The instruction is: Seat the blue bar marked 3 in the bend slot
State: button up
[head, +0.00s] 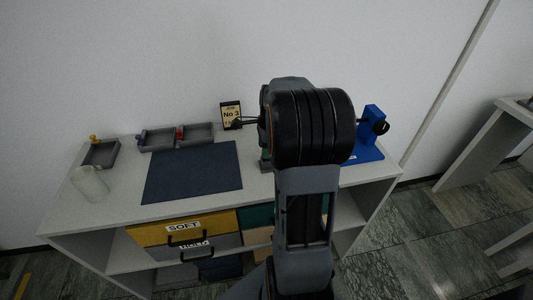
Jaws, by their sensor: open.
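No blue bar marked 3 can be made out in the head view. My gripper is not in view; my own arm, rising through the middle of the picture, hides what lies behind it. A blue press (372,117) with a black knob (381,128) stands on a blue base at the right end of the bench, partly behind my arm. Its slot cannot be made out. A card reading "No 3" (231,114) stands at the back of the bench.
A dark blue mat (193,171) lies bare on the bench (122,205). Grey trays with coloured knobs (101,153) (157,140) (195,136) stand behind and left of it. A whitish cylinder (90,183) is at the left. Below are drawers, including yellow "SOFT" (150,236).

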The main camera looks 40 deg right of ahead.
grip_shut()
dwell(0.3)
jog(key=shift+r, duration=0.1)
